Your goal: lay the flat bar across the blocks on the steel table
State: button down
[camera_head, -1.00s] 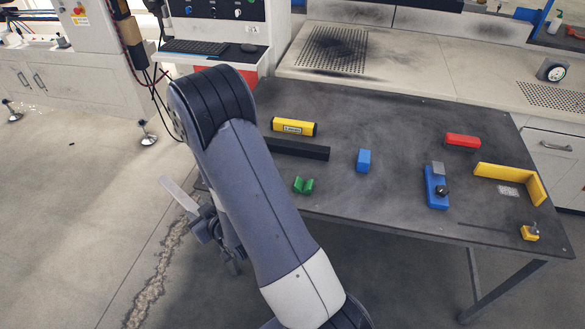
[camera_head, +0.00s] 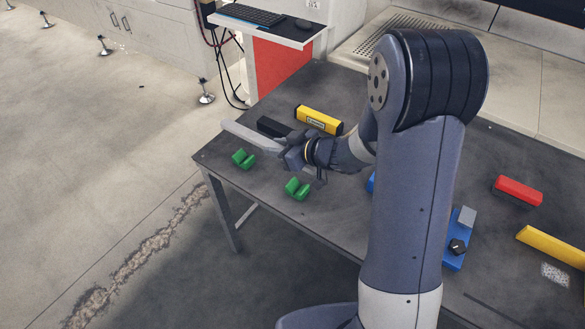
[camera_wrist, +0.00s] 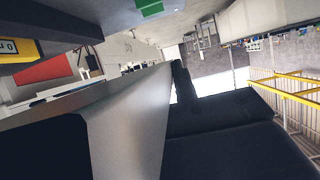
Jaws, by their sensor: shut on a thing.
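My gripper (camera_head: 291,157) is shut on the flat bar (camera_head: 252,137), a long light-grey strip that reaches out to the left of the jaws. The bar is above the table's left end, apparently clear of the surface. In the wrist view the bar (camera_wrist: 130,118) runs large through the middle between the dark fingers. Two green notched blocks stand on the dark steel table (camera_head: 335,222): one block (camera_head: 243,159) near the left corner, under and in front of the bar, the other block (camera_head: 297,189) just in front of the gripper. One green block (camera_wrist: 150,7) shows at the wrist view's top edge.
A yellow bar (camera_head: 319,120) and a black bar (camera_head: 270,127) lie behind the gripper. A blue block (camera_head: 370,182) is mostly hidden by my arm. A blue fixture (camera_head: 459,247), a red block (camera_head: 517,191) and a yellow angle piece (camera_head: 552,247) are to the right.

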notch_tip(320, 180, down, 10)
jog(key=shift+r+b, duration=0.25)
jog(key=shift+b, duration=0.65)
jog(key=shift+f, duration=0.2)
jog(key=c, duration=1.1)
grip_release()
jog(key=shift+r, duration=0.15)
jog(key=shift+s+d+r, duration=0.15)
jog(key=shift+d, duration=0.1)
jog(key=p+v, duration=0.1)
jog(key=v, duration=1)
jog(key=shift+s+d+r, duration=0.1)
jog(key=shift+s, duration=0.05)
